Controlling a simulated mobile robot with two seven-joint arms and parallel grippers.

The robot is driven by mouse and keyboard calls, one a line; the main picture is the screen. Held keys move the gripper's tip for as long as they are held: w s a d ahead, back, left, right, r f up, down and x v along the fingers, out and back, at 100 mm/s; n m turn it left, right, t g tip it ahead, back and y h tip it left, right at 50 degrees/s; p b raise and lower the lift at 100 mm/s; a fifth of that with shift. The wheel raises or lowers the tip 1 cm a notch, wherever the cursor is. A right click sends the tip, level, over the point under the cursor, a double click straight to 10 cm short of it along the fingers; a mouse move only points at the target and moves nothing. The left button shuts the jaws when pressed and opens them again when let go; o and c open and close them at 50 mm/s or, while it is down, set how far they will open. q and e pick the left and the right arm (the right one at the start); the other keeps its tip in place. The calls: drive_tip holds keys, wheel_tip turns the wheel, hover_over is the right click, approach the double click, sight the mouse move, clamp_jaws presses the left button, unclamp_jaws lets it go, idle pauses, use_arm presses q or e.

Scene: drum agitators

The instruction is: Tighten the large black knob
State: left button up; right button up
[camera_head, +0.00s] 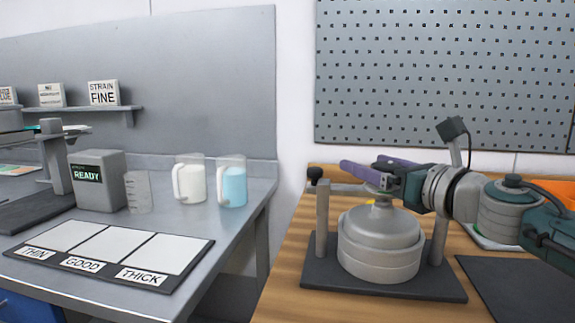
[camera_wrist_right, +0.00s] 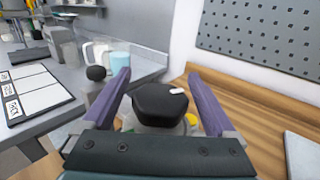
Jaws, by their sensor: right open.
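The large black knob (camera_wrist_right: 160,103) has a white mark on top and sits between the purple fingers of my right gripper (camera_wrist_right: 158,80) in the wrist view. The fingers are open, one on each side of it; I cannot tell whether they touch it. In the head view my right gripper (camera_head: 362,167) is over the grey drum (camera_head: 379,246), and the large knob is hidden behind it. A smaller round black knob (camera_head: 314,173) is at the left end of the clamp bar; it also shows in the wrist view (camera_wrist_right: 95,72). My left gripper is not in view.
The drum stands on a dark base plate (camera_head: 322,279) between two posts on a wooden bench (camera_head: 283,293). A grey bench at left holds two jugs (camera_head: 232,181), a READY box (camera_head: 98,181) and a THIN/GOOD/THICK card (camera_head: 30,250). A pegboard (camera_head: 440,75) hangs behind.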

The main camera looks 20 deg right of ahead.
drive_tip(key=c, duration=1.4)
